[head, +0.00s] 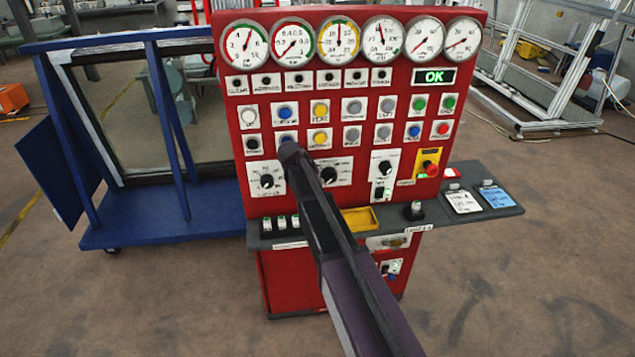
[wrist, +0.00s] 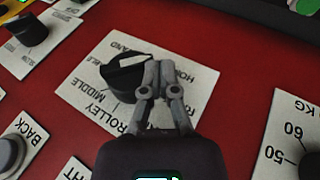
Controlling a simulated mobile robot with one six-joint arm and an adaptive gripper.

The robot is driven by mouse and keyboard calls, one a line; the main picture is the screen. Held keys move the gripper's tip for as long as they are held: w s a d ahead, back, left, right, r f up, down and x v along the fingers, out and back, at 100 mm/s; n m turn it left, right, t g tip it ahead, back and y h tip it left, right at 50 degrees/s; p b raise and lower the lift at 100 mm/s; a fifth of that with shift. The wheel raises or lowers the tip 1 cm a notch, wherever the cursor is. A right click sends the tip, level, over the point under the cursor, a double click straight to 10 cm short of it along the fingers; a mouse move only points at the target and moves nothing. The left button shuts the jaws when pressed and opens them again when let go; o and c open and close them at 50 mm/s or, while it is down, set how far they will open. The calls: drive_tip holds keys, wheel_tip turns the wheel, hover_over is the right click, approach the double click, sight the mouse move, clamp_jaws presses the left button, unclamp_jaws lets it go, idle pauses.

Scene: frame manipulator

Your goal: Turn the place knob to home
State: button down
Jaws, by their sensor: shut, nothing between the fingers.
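The place knob (wrist: 124,78) is black and sits on a white label plate in the wrist view, with MIDDLE and TROLLEY printed around it. Other labels, one starting HO, are partly covered by my fingers. My gripper (wrist: 160,72) is shut and empty. Its fingertips are close beside the knob's right side in the wrist view; I cannot tell whether they touch it. The head view hides the fingers behind my arm. The knob's exact setting is unclear.
Another knob (head: 267,181) is left of my arm, and a smaller knob (head: 385,167) is on the right. A red emergency button (head: 430,169) sits on a yellow plate. Several push buttons and gauges fill the panel above. A dark shelf (head: 450,215) juts out below.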

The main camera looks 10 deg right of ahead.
drive_tip(key=shift+r, duration=0.2)
idle(0.3)
drive_tip(key=shift+r+p, duration=0.6)
drive_tip(key=shift+p, duration=0.2)
drive_tip(key=w+a+f+p+v, duration=0.1)
drive_tip(key=a+p+v, duration=0.2)
drive_tip(key=p+v, duration=0.6)
drive_tip(key=shift+p+v, duration=0.3)
drive_tip(key=shift+v, duration=1.7)
drive_tip(key=shift+s, duration=0.1)
